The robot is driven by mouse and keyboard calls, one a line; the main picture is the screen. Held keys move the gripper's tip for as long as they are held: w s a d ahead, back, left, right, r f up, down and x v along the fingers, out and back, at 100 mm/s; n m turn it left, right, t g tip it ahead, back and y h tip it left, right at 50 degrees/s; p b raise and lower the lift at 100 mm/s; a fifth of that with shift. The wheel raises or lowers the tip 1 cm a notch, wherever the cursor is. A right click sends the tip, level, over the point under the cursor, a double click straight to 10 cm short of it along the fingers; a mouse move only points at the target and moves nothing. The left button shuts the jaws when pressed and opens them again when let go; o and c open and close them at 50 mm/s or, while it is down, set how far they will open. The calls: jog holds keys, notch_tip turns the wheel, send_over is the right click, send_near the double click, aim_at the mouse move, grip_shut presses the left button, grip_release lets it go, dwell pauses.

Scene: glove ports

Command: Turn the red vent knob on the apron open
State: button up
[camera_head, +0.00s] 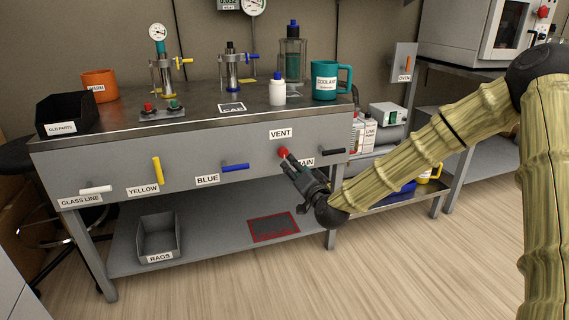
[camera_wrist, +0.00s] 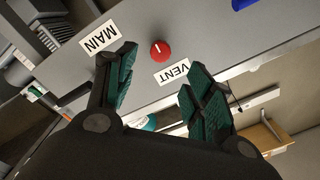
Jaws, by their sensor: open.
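The red vent knob (camera_head: 283,151) sits on the grey front apron (camera_head: 128,172) of the bench, below the label reading VENT (camera_head: 281,133). In the wrist view the round red knob (camera_wrist: 160,49) shows a short white mark on its face. My gripper (camera_head: 287,159) reaches toward the knob from the lower right. In the wrist view my gripper (camera_wrist: 163,82) has its two green-padded fingers spread, with nothing between them. The knob appears ahead of the fingertips, between their directions; I cannot tell the exact gap. The VENT label (camera_wrist: 172,73) lies near the right finger.
The MAIN label (camera_wrist: 100,37) is beside the left finger, partly hidden by my gripper in the head view. A black handle (camera_head: 332,152) sticks out right of the knob. Blue (camera_head: 235,167), yellow (camera_head: 157,170) and white (camera_head: 96,190) handles line the apron to the left.

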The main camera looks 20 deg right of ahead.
aim_at(285, 154)
jog(key=w+b, duration=0.1)
jog(key=w, duration=0.2)
jog(key=w+b, duration=0.2)
jog(key=w, duration=0.2)
jog(key=w+b, duration=0.1)
jog(key=w, duration=0.2)
jog(key=shift+w+a, duration=0.4)
jog(key=shift+c, duration=0.4)
jog(key=c, duration=0.9)
